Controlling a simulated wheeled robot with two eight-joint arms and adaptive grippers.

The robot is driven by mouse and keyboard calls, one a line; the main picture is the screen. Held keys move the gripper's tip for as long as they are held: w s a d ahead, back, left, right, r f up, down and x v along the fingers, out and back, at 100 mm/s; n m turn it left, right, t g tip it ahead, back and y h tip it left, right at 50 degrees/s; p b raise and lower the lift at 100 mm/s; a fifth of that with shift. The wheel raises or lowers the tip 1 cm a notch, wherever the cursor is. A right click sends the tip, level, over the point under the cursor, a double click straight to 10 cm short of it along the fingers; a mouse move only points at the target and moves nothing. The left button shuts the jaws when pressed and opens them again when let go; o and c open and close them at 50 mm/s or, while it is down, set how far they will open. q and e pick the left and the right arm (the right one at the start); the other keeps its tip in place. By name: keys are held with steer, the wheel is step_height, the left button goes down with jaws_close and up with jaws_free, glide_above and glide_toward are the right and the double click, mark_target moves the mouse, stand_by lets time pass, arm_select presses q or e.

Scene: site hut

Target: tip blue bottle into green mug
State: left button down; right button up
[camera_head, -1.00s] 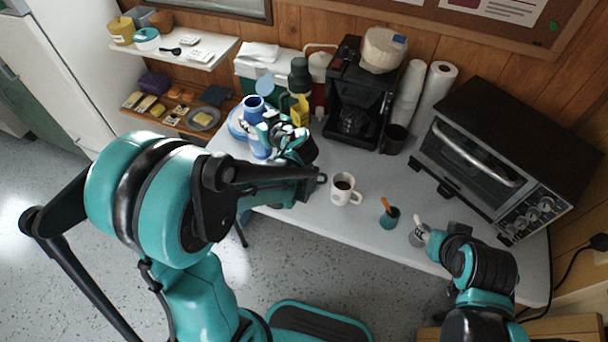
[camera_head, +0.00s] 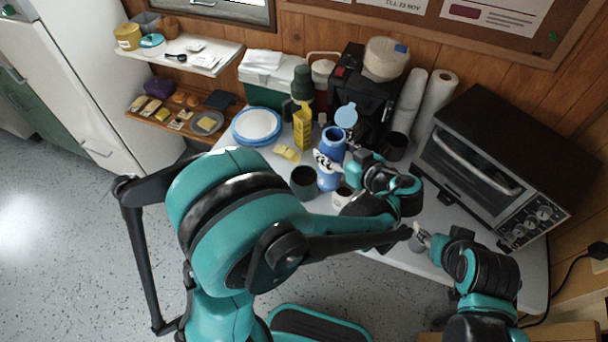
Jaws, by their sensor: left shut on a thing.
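The blue bottle (camera_head: 328,180) has a white band and a light blue lid (camera_head: 346,116) standing open at its top. My left gripper (camera_head: 326,161) is shut on its side from the right and holds it close to upright. The dark green mug (camera_head: 302,186) stands on the table just left of the bottle's lower part; its inside looks dark. The bottle overlaps the mug's right edge in view, and I cannot tell whether they touch.
A white mug (camera_head: 341,198) stands right of the bottle, partly behind my left arm. Yellow sponges (camera_head: 287,153), blue-rimmed plates (camera_head: 257,125) and a dark green flask (camera_head: 302,84) stand behind left. The coffee maker (camera_head: 362,88) and toaster oven (camera_head: 486,160) bound the back and right.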

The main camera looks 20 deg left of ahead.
mark_target(320, 167)
arm_select(q)
steer(key=shift+a, duration=0.1)
steer(key=shift+w+a+f+n+g+h+p, duration=0.1)
steer(key=shift+a+f+n+g+h+p, duration=0.25)
steer(key=shift+h+p, duration=0.65)
steer(key=r+p, duration=0.1)
steer(key=p, duration=0.1)
steer(key=a+g+h+p, duration=0.1)
steer(key=p, duration=0.2)
steer(key=shift+w+r+n+h, duration=0.15)
steer(key=shift+r+n+h, duration=0.1)
steer(key=shift+r+h, duration=0.1)
steer(key=shift+a+f+h, duration=0.2)
steer(key=shift+f+h, duration=0.05)
steer(key=shift+f, duration=0.05)
steer(key=f+g+h, duration=0.1)
steer(key=f+h, duration=0.1)
steer(key=f, duration=0.1)
steer(key=f+n+g+h, duration=0.1)
steer(key=f+h, duration=0.2)
steer(key=a+f+g+h, duration=0.1)
steer(key=f+h, duration=0.2)
steer(key=shift+w+n, duration=0.25)
steer(key=shift+n, duration=0.15)
steer(key=shift+f+g+h+b, duration=0.25)
steer(key=shift+f+h+b, duration=0.25)
steer(key=shift+h+b, duration=0.1)
